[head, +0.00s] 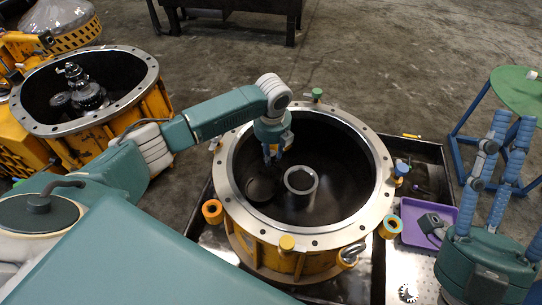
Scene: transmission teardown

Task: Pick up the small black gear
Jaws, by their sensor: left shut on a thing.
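My left gripper (273,157) is over the open ring-flanged housing (238,205), fingertips down and inside its rim. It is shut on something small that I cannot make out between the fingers. A dark round part (262,189) is inside the housing, just below the fingertips in this view. I cannot tell whether it is the small black gear or whether the fingers touch it. A grey hollow cylinder (300,181) stands to its right.
Eyebolts and coloured knobs ring the housing's flange. A purple tray (413,210) with a grey part stands to the right, with a small light gear (407,293) below it. A second orange housing (150,98) with dark gears (90,96) is at the left. A green table (520,90) is at the right.

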